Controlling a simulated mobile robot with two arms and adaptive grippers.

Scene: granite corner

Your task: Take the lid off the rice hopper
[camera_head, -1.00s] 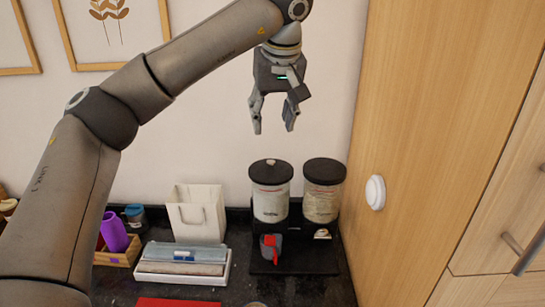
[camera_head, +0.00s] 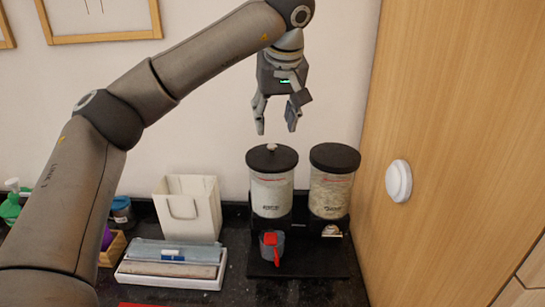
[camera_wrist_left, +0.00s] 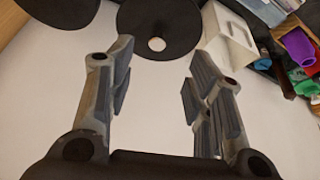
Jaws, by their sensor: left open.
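Two clear hoppers with black lids stand side by side on a black stand. The left hopper (camera_head: 271,195) holds white contents. Its round lid (camera_head: 262,161) has a small pale knob (camera_head: 272,147) and sits on top. The right hopper (camera_head: 330,196) holds beige grain, and its lid (camera_head: 335,157) shows no knob. The labels are too small to read. My left gripper (camera_head: 277,128) is open and empty, pointing down just above the left lid, apart from it. In the left wrist view, that lid (camera_wrist_left: 185,20) and its knob (camera_wrist_left: 157,44) show beyond the spread fingers. My right gripper is not in view.
A red-handled cup (camera_head: 270,248) sits at the stand's front. A wooden cabinet (camera_head: 455,150) with a white round knob (camera_head: 398,181) closes off the right side.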

